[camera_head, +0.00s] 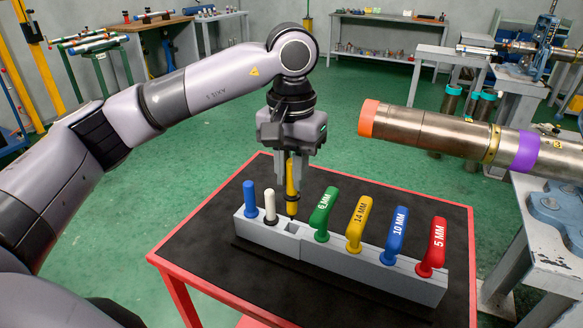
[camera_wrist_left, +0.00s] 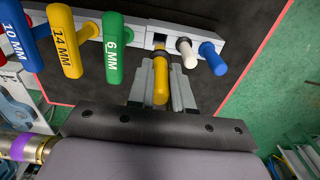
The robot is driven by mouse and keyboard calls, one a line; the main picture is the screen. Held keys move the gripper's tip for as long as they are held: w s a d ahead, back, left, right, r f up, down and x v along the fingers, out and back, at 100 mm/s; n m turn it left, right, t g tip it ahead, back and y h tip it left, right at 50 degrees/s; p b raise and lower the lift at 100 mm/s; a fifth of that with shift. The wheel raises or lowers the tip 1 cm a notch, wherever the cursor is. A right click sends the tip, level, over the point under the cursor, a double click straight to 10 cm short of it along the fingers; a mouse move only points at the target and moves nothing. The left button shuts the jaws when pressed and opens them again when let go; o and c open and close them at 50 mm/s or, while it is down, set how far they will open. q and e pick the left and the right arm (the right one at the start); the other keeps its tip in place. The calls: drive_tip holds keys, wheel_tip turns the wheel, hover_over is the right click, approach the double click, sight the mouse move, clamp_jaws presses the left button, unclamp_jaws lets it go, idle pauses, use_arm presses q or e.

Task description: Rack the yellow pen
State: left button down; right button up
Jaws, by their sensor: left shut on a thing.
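The yellow pen (camera_head: 291,190) is upright between the fingers of my left gripper (camera_head: 292,172), its dark lower end pointing down. It also shows in the left wrist view (camera_wrist_left: 160,82). The grey rack (camera_head: 375,274) stands on the table below. A square opening in the rack's top shows just below the pen's lower end; I cannot tell whether the tip touches it. A blue pen (camera_head: 250,198) and a white pen (camera_head: 270,206) stand in the rack, left of the yellow one in the head view. My right gripper is not in view.
A green 6 MM handle (camera_head: 323,212), a yellow 14 MM handle (camera_head: 358,222), a blue 10 MM handle (camera_head: 394,234) and a red 5 MM handle (camera_head: 432,246) stand in the rack. A large pipe (camera_head: 425,130) juts in from the right. The black tabletop (camera_head: 225,262) is clear in front.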

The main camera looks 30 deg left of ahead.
sight(292, 193)
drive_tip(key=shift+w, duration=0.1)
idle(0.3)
use_arm(q)
drive_tip(key=shift+f+b, duration=0.45)
drive_tip(key=shift+f, duration=0.15)
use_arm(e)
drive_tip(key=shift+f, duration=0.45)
use_arm(q)
drive_tip(key=shift+f, duration=0.35)
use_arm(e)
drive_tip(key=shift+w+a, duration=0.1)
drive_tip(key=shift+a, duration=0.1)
use_arm(q)
drive_tip(key=shift+f+b, duration=0.95)
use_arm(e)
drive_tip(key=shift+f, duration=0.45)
use_arm(q)
drive_tip(key=shift+f+b, duration=0.5)
drive_tip(key=shift+f, duration=0.15)
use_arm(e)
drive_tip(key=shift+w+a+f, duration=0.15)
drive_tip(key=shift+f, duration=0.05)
use_arm(q)
drive_tip(key=shift+f+b, duration=1.15)
drive_tip(key=shift+f, duration=0.35)
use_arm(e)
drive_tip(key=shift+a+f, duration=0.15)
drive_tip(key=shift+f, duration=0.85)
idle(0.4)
